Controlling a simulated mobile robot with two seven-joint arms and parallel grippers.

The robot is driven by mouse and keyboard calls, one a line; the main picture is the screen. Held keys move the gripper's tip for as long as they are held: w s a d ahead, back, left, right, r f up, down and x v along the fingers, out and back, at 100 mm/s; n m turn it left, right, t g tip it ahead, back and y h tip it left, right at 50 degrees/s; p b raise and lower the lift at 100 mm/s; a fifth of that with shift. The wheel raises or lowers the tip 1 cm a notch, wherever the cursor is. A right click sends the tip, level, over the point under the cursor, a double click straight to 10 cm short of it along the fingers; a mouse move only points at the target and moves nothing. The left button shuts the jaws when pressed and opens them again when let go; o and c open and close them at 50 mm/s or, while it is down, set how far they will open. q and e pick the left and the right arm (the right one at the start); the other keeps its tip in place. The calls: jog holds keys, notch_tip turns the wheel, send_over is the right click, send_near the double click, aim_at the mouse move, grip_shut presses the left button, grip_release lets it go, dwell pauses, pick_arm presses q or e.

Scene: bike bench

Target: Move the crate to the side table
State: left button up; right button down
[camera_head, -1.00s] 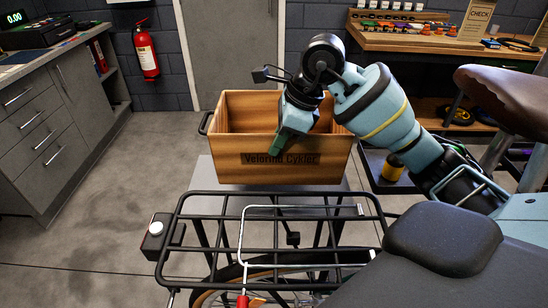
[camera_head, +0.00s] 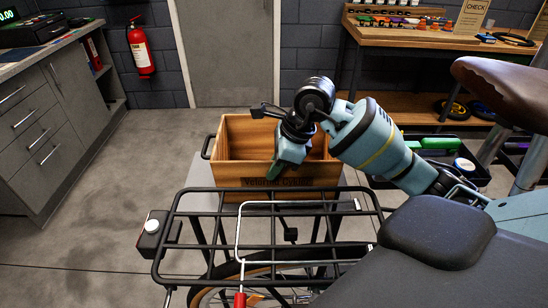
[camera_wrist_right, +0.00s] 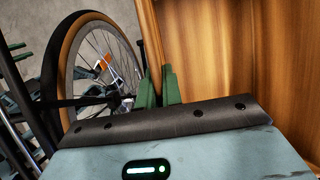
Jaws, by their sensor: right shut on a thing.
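The wooden crate (camera_head: 228,182), with dark lettering on its front and a black handle on its left end, is upright and looks empty where I can see inside. It shows just beyond the bicycle rack in the head view. A grey tabletop (camera_head: 198,172), seemingly the side table, shows beneath and left of it. I cannot tell whether the crate touches it. My right gripper (camera_head: 279,168) is shut on the crate's near wall from above. In the right wrist view the green fingertips (camera_wrist_right: 159,88) pinch the wall's edge beside the wood (camera_wrist_right: 220,55). My left gripper is out of view.
The bicycle's black rack (camera_head: 215,214) lies close in front of the crate, with the wheel (camera_wrist_right: 95,55) below. A dark tray (camera_head: 470,172) with tools is at right. Drawers (camera_head: 40,130) stand at left. The floor (camera_head: 120,200) between is clear.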

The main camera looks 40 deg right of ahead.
jog(key=shift+w+r, duration=0.1)
jog(key=shift+r, duration=0.05)
jog(key=c, duration=2)
grip_release()
jog(key=shift+f, duration=0.3)
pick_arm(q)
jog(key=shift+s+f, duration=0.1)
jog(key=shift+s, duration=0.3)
pick_arm(e)
jog(key=o, duration=0.4)
jog(key=shift+o, duration=0.2)
jog(key=v, duration=0.6)
jog(key=shift+r, duration=0.2)
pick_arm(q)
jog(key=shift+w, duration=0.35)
pick_arm(e)
jog(key=shift+v, duration=0.75)
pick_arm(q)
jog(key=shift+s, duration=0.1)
